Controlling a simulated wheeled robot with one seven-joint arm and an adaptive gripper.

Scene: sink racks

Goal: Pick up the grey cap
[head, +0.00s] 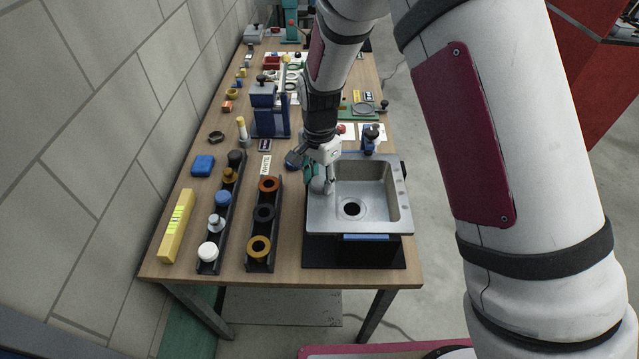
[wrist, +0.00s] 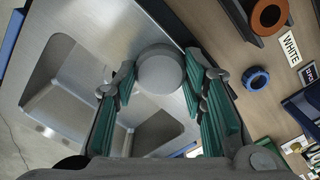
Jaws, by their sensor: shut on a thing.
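The grey cap (wrist: 160,72) is a round, smooth grey piece, seen between the green-padded fingers of my gripper (wrist: 163,88) in the wrist view. The fingers are shut on its sides. In the head view my gripper (head: 319,180) is at the left rim of the steel sink (head: 394,222). The cap is hard to make out there, being mostly hidden by the fingers. I cannot tell whether it touches the sink rim or hangs clear above it.
Left of the sink stand a dark rack (head: 261,261) with ring-shaped pieces and another rack (head: 209,266) with several caps. A yellow level (head: 176,226) lies at the left. A blue device (head: 268,110) stands behind. The sink basin is empty.

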